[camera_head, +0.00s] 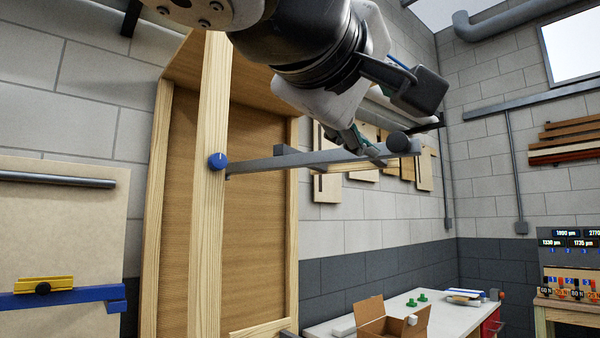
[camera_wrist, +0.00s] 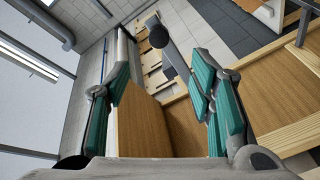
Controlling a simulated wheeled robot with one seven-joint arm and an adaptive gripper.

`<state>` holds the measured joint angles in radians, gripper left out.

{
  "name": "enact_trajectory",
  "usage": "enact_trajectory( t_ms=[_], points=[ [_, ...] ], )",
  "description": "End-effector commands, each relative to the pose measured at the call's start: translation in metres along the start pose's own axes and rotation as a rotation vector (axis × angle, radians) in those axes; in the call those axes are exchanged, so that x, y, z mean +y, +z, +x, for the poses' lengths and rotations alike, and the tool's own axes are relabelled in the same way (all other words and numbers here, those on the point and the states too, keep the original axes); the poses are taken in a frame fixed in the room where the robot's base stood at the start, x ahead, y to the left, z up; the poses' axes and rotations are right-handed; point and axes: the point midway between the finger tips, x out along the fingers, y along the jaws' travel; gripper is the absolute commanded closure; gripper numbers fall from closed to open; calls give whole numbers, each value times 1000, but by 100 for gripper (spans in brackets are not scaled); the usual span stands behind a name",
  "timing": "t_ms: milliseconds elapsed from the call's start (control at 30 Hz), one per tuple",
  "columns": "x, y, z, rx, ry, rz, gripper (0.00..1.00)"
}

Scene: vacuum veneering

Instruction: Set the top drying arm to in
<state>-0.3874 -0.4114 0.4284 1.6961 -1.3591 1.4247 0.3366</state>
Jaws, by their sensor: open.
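The top drying arm (camera_head: 320,158) is a grey bar. It sticks out from the pale wooden post (camera_head: 208,240) to the right and ends near a round dark knob (camera_head: 398,142). A blue dial (camera_head: 217,161) with a white mark sits on the post at its inner end. My gripper (camera_head: 368,146) is at the outer part of the bar, partly hidden by my own wrist. In the wrist view my gripper (camera_wrist: 161,68) is open with its teal fingers apart. The dark knob (camera_wrist: 158,37) and bar (camera_wrist: 178,62) show close to the right finger; contact cannot be told.
The wooden rack has a brown back panel (camera_head: 180,220). A white table (camera_head: 335,325) with an open cardboard box (camera_head: 390,322) stands below right. A board with a blue rail (camera_head: 70,298) is at the left. Boards (camera_head: 330,180) hang on the back wall.

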Motion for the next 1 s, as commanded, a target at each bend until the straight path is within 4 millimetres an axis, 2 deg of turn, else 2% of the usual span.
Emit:
enact_trajectory(
  t_ms=[167,700,833,1000],
  points=[
    [1,-1,15,1,3,1,51],
    [1,-1,114,0,2,-1,51],
    [1,-1,128,1,2,-1,51],
    [1,0,136,1,2,0,51]
  ],
)
